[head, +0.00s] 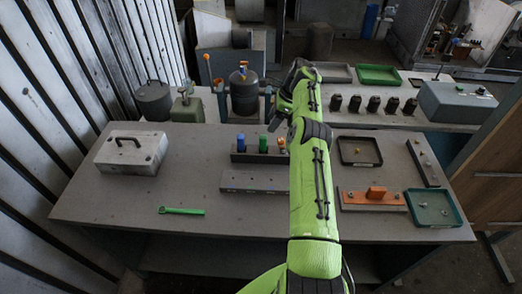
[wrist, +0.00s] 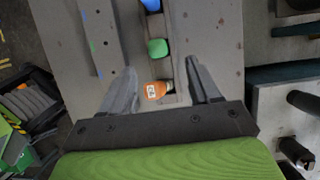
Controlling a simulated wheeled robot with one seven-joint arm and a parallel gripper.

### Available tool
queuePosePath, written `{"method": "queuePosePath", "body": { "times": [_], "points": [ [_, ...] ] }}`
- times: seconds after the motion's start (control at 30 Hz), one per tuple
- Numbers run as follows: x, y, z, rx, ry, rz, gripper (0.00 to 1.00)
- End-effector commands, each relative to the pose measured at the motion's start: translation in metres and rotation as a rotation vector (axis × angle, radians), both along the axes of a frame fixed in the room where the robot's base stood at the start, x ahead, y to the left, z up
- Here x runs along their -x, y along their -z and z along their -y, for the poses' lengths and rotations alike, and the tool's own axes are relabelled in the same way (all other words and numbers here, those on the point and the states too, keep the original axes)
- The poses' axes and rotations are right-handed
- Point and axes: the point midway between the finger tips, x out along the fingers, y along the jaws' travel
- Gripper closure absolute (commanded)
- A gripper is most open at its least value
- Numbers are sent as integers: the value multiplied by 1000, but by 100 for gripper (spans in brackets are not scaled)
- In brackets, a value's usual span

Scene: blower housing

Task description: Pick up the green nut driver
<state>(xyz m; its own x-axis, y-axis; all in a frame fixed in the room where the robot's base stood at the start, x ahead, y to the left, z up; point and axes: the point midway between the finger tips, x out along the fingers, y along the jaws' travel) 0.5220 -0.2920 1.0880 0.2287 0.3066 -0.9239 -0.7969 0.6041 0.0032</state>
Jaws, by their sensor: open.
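The green nut driver (head: 263,144) stands in a dark rack (head: 246,157) on the grey bench, between a blue-handled driver (head: 240,142) and an orange-handled one (head: 282,145). In the wrist view the green handle (wrist: 157,48) is seen from above, just beyond the fingertips. My gripper (wrist: 160,68) is open and empty. Its fingers lie to either side of the orange handle (wrist: 154,90), which appears between them; their height above it is unclear. The blue handle (wrist: 151,4) is at the top edge.
A grey strip with holes (head: 254,182) lies in front of the rack. A green wrench (head: 182,210) and a metal box (head: 131,153) are to the left. An orange fixture (head: 372,200) and trays (head: 359,151) are to the right. The bench's front left is mostly clear.

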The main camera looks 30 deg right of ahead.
Motion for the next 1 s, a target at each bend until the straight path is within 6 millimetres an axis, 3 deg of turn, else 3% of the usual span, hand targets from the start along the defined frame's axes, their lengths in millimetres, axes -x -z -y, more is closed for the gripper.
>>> {"method": "queuePosePath", "body": {
  "times": [0.03, 0.13, 0.37, 0.6, 0.87, 1.0],
  "points": [
    [-2, 20, -4, 0, -2, 1, 38],
    [-8, 41, -11, -1, -3, -1, 38],
    [-15, 64, -21, 1, -3, 0, 38],
    [-20, 101, -36, 2, -2, 1, 38],
    [-22, 107, -37, 3, -2, 3, 38],
    [-22, 107, -37, 3, -2, 3, 58]
  ]
}}
